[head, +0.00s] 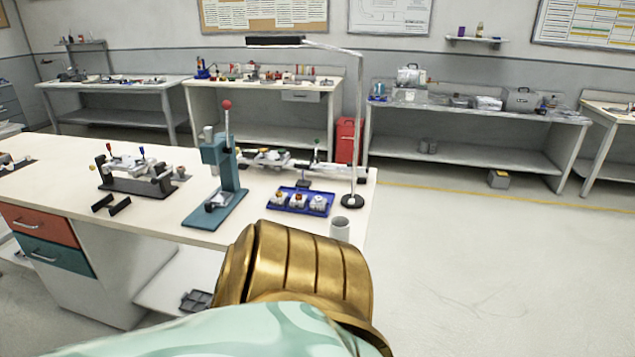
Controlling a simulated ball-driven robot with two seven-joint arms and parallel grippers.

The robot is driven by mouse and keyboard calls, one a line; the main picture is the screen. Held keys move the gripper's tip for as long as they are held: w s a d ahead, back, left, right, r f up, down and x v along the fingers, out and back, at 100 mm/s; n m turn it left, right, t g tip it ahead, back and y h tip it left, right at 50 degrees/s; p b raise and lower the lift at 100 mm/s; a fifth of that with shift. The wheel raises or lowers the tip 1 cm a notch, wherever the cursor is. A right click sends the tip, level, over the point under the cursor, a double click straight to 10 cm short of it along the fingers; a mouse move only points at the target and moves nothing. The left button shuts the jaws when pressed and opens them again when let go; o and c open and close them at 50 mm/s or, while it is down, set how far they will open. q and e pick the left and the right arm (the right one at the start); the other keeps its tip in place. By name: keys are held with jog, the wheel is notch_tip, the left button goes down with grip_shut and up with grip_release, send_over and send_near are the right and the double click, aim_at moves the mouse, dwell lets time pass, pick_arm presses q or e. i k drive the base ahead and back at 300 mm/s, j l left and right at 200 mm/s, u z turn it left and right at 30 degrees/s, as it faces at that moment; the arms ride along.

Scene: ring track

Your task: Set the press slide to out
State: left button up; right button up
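A teal press (231,168) stands upright on the near workbench, with a red-ball lever on top and a flat base. A small grey-and-dark piece, which looks like its slide (217,201), sits low on the base. The slide's exact position is too small to tell. Neither of my grippers shows in the head view. A gold and mint-green part of my own body fills the bottom middle, in front of the bench's near right edge.
On the workbench (70,192), a blue tray (318,205) with several small parts, a grey cup (340,229) and a lamp (352,201) stand right of the press. A dark fixture (135,184) and two black blocks (110,205) lie left. Open floor (490,270) lies right.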

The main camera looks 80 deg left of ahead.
aim_at(221, 198)
jog(key=u, duration=2.85)
